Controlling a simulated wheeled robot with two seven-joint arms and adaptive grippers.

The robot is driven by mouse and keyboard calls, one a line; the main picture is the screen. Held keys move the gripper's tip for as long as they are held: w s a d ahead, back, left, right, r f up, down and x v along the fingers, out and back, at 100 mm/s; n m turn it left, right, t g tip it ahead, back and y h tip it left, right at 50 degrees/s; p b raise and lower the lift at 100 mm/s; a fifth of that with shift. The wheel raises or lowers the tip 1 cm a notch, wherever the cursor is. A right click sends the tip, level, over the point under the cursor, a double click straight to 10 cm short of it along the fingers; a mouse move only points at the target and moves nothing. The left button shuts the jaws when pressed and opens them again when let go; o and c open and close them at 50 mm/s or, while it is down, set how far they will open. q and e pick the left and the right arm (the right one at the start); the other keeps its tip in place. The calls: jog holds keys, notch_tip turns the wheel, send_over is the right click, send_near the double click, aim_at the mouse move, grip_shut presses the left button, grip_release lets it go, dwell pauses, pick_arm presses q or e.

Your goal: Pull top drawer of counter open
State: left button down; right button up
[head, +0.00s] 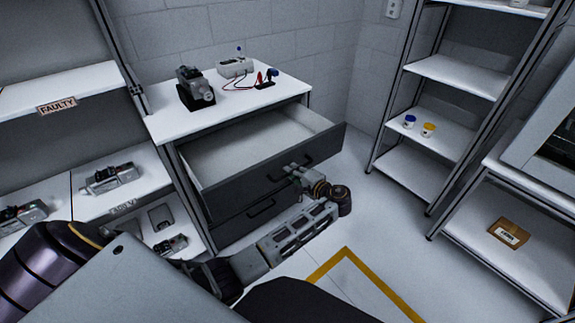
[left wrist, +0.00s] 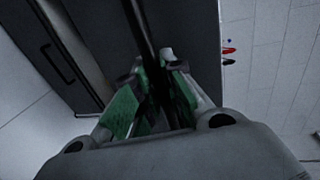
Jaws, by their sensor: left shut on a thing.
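The counter (head: 160,124) stands in the middle of the head view with a white top. Its top drawer (head: 240,182) is pulled well out, and its pale inside looks empty. The drawer front is dark grey with a bar handle (head: 292,166). My left gripper (head: 292,172) is at that handle, outside the drawer front, and is shut on it. In the left wrist view the fingers (left wrist: 160,95) close on a dark bar, the handle. The lower drawer (head: 255,212) is closed. My right gripper is not in view.
A motor-like device (head: 195,90) and a small grey unit (head: 235,67) with wires sit on the counter top. Shelves with devices stand at left. A shelf with small cups (head: 428,129) and one with a box (head: 508,232) stand at right. Floor ahead is clear.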

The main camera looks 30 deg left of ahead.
pick_arm(q)
jog(key=shift+v, duration=0.9)
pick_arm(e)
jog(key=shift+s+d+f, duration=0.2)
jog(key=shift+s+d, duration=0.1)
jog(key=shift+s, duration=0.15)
pick_arm(q)
jog(key=shift+f, duration=0.25)
jog(key=c, duration=1.5)
grip_release()
jog(key=v, duration=0.7)
jog(key=shift+d, duration=0.25)
jog(key=shift+s+r+p, duration=0.1)
jog(key=shift+r+p, duration=0.05)
jog(key=shift+p, duration=0.15)
